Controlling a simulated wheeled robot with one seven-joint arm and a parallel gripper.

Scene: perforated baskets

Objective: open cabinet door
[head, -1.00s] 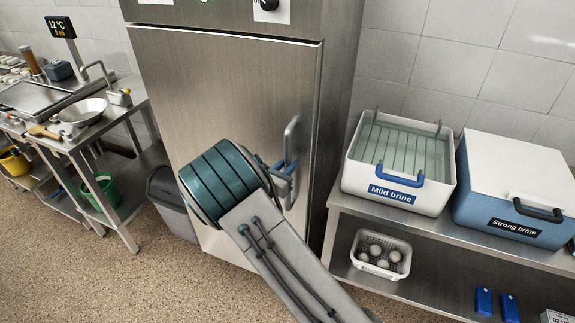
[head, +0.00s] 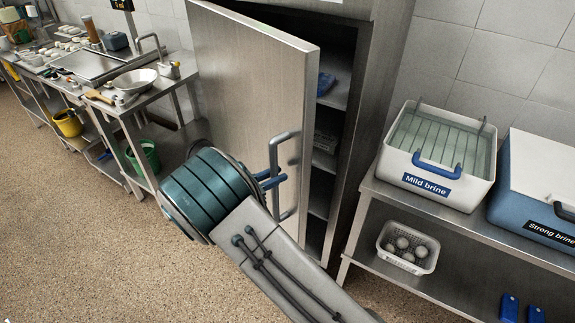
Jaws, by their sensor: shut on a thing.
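The steel cabinet door (head: 243,88) stands partly open, hinged on its left, with its free right edge swung toward me. Its vertical bar handle (head: 275,160) is near that edge. My gripper (head: 277,180), with blue fingers, is shut on the handle; my arm's wrist hides part of the fingers and the lower door. Inside the cabinet (head: 372,110) are dark shelves, with a blue item (head: 326,84) on an upper shelf and a basket-like item (head: 325,141) lower down.
A steel table (head: 455,228) at right carries the Mild brine tub (head: 436,195) and the Strong brine box (head: 535,213). A white basket of round pieces (head: 408,262) sits on its lower shelf. At left is a work table with a bowl (head: 134,80). The floor (head: 90,225) at left is clear.

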